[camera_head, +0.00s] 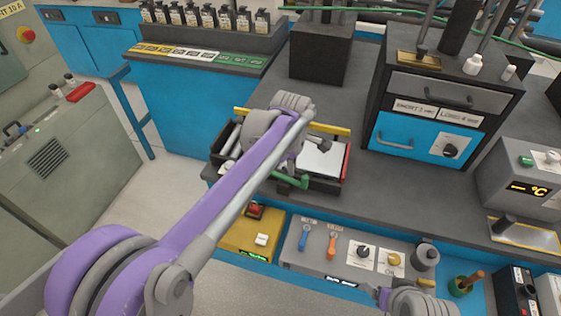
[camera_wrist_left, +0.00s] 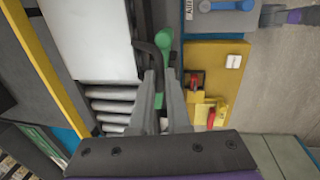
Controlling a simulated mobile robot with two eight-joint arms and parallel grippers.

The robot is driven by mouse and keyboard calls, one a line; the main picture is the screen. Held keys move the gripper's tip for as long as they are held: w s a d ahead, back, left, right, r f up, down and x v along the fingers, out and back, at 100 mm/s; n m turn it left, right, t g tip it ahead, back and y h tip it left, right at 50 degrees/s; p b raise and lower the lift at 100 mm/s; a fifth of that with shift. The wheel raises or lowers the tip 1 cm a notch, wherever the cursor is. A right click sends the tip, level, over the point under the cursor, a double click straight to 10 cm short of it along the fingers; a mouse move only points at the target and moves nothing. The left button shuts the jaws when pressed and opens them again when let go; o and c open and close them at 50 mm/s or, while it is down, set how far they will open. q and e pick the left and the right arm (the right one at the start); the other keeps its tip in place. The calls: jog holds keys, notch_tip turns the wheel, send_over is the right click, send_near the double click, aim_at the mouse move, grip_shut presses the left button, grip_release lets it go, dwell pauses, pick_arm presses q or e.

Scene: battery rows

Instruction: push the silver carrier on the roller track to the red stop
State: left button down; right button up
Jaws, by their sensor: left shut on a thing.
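The silver carrier (camera_head: 322,158) sits on the roller track at the right end, close beside the red stop (camera_head: 347,163). I cannot tell whether they touch. In the left wrist view the carrier (camera_wrist_left: 90,40) is a pale flat plate, with bare rollers (camera_wrist_left: 112,106) below it in the picture. The handle also shows in the head view (camera_head: 301,181). My left arm hides much of the track. Part of my right arm shows at the lower right, its jaws unclear.
A yellow rail (camera_head: 331,129) runs along the track's far side. A yellow box with a red button (camera_head: 254,211) and a grey control panel (camera_head: 325,252) lie in front. A dark cabinet (camera_head: 440,90) stands behind right. Dark bench top is clear to the track's right.

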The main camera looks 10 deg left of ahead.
pick_arm(q)
jog(key=shift+d, duration=0.15)
jog(key=c, duration=0.9)
grip_release()
jog(key=shift+d, duration=0.15)
jog(key=r, duration=0.3)
jog(key=s+r, duration=0.1)
jog(key=r, duration=0.3)
jog(key=s+r, duration=0.1)
jog(key=r, duration=0.2)
jog(key=shift+r+p, duration=0.35)
jog(key=s+a+f+m+t, duration=0.1)
jog(key=s+a+f+m, duration=0.2)
jog(key=s+f+m, duration=0.2)
jog(key=s+a+f+m+t, duration=0.1)
jog(key=s+a+f+m, duration=0.2)
jog(key=s, duration=0.7)
jog(key=s+a+f+m+t, duration=0.1)
jog(key=s+a+f+m, duration=0.2)
jog(key=s+f+m, duration=0.5)
jog(key=shift+s+a+f+m, duration=0.15)
jog(key=shift+s+m, duration=0.15)
jog(key=shift+m, duration=0.3)
